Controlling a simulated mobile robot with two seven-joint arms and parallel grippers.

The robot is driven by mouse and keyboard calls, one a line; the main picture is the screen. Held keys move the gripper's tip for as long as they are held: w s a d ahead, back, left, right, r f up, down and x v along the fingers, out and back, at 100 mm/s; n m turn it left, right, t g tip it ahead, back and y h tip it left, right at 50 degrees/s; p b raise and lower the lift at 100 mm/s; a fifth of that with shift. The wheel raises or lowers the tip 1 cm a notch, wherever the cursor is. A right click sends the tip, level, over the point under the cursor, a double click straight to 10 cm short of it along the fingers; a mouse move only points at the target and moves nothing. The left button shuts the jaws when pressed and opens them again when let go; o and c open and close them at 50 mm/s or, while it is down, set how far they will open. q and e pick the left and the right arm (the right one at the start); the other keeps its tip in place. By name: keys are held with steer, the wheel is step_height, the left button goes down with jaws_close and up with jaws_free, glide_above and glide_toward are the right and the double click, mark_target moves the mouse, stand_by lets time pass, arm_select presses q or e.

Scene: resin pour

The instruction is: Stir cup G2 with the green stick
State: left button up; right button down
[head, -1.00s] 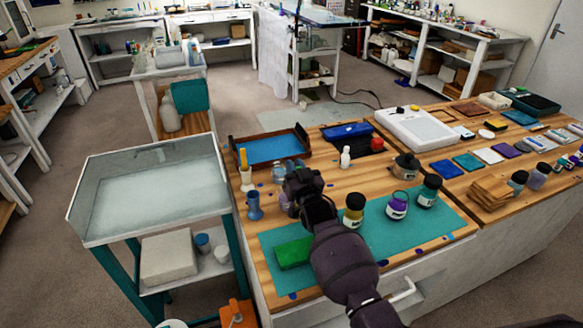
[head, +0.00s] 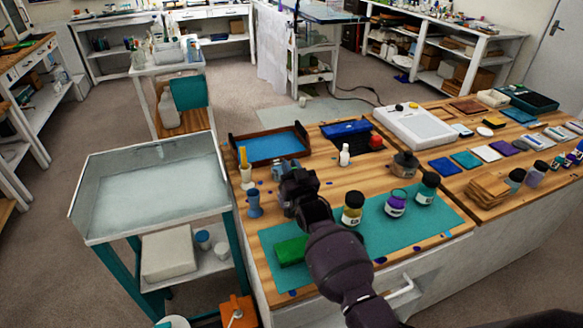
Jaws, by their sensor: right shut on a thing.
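My right gripper (head: 292,186) reaches over the wooden bench, pointing away from me beside some small cups. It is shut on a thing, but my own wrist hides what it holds. I cannot make out the green stick. A small clear cup (head: 286,207) shows partly at the gripper's left edge; I cannot read whether it is G2. Three labelled jars stand to the right on the teal mat (head: 375,240): one with a yellowish top (head: 352,208), one purple (head: 396,203), one dark teal (head: 427,188). My left gripper is not in view.
A green block (head: 291,251) lies on the mat's left part. A blue cup (head: 254,204) and a yellow-topped bottle (head: 244,170) stand at the bench's left edge. A blue-lined tray (head: 232,148) and a white bottle (head: 345,156) stand behind.

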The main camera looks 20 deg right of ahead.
steer(key=shift+r, duration=0.1)
steer(key=shift+s+d+r+p, duration=0.1)
steer(key=shift+s+r+p, duration=0.05)
steer(key=shift+r+p, duration=0.5)
steer(key=shift+s+r+p, duration=0.1)
steer(key=shift+r+p, duration=0.45)
steer(key=shift+p, duration=0.05)
steer(key=shift+s+d+r+p, duration=0.15)
steer(key=shift+s+r+p, duration=0.05)
steer(key=shift+r+p, duration=0.85)
steer(key=shift+s+d+r, duration=0.1)
steer(key=shift+s+r, duration=0.1)
steer(key=shift+r, duration=1.05)
